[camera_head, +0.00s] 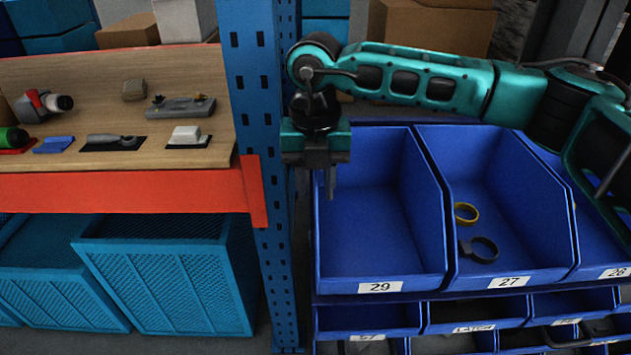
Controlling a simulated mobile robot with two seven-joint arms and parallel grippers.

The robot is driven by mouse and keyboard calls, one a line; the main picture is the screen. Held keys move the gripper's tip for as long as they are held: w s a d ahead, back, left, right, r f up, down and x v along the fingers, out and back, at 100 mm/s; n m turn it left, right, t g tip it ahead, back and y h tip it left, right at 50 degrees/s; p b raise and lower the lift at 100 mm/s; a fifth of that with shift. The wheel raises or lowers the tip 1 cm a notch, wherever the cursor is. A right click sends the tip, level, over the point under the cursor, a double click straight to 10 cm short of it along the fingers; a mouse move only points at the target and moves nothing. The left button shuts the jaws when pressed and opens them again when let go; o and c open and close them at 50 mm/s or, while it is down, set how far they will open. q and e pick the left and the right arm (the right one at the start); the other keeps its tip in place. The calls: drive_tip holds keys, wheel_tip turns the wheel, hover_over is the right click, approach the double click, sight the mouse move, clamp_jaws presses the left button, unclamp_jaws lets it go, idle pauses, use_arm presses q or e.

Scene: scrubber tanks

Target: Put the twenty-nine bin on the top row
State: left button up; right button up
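The bin labelled 29 (378,262) is a blue open-front bin at the left end of the upper visible row on the rack. It looks empty and sits beside the bin labelled 27. My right arm reaches across from the right above the bins. My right gripper (325,180) points down at the upper left side wall of bin 29. I cannot tell whether its fingers touch the wall, or whether they are open or shut. My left gripper is not in view.
Bin 27 (510,240) holds a yellow ring (465,213) and a dark ring (479,249). Bin 28 (600,255) is at the right. Smaller bins sit below. A blue upright post (262,180) stands close left, beside a wooden shelf (100,75) with tools.

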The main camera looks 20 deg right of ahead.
wheel_tip(320, 180, up, 12)
drive_tip(key=shift+r, duration=0.15)
idle(0.3)
idle(0.4)
